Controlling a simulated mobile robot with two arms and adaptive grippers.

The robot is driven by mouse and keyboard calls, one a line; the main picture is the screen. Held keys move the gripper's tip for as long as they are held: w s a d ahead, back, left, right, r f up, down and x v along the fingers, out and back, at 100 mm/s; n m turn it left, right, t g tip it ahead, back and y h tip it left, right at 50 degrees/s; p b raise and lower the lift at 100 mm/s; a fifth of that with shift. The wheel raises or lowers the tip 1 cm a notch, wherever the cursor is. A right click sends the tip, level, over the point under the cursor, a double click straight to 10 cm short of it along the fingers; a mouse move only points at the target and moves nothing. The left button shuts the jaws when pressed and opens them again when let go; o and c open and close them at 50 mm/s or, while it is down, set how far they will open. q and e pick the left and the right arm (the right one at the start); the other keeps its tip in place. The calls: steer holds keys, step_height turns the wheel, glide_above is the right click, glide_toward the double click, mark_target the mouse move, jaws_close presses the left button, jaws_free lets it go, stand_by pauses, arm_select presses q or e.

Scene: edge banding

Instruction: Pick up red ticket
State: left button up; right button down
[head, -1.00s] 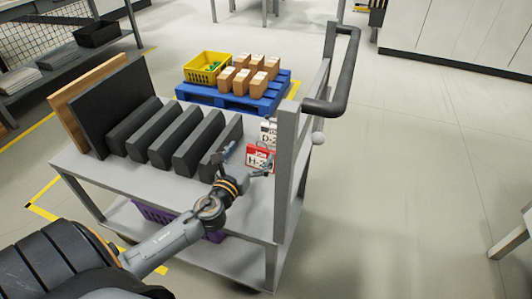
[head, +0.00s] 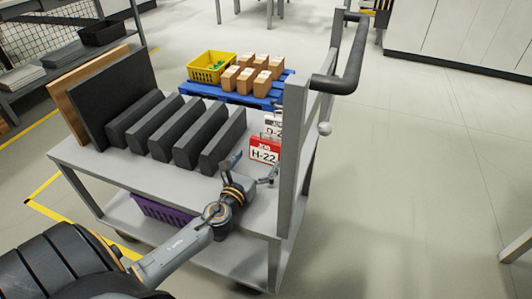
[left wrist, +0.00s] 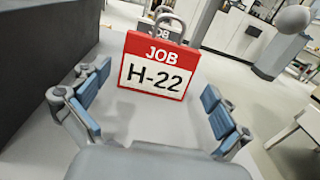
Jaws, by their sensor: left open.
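The red ticket (head: 265,149), a red and white card marked "JOB H-22", stands upright on the cart's top shelf near the handle post. In the left wrist view the red ticket (left wrist: 158,66) is ahead, between the fingers' lines, with a grey loop at its top. My left gripper (head: 252,168) is open and empty just in front of the ticket, not touching it. Its blue-padded fingers (left wrist: 155,110) are spread to either side in the left wrist view. A second, grey-and-white ticket (head: 272,126) stands behind, partly hidden. My right gripper is out of view.
The grey cart (head: 100,178) holds several dark upright blocks (head: 222,140) left of the ticket. Its post (head: 292,150) rises close on the right. A purple crate (head: 160,211) is on the lower shelf. A blue pallet (head: 240,96) with boxes stands behind.

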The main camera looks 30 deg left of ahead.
mark_target(264, 150)
arm_select(q)
steer(key=w, duration=0.2)
steer(key=w+a, duration=0.1)
steer(key=w, duration=0.2)
steer(key=shift+w, duration=0.5)
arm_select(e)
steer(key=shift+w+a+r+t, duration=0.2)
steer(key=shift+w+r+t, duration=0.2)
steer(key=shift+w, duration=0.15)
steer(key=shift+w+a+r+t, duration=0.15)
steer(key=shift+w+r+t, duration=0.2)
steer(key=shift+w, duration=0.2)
arm_select(q)
steer(key=c, duration=0.5)
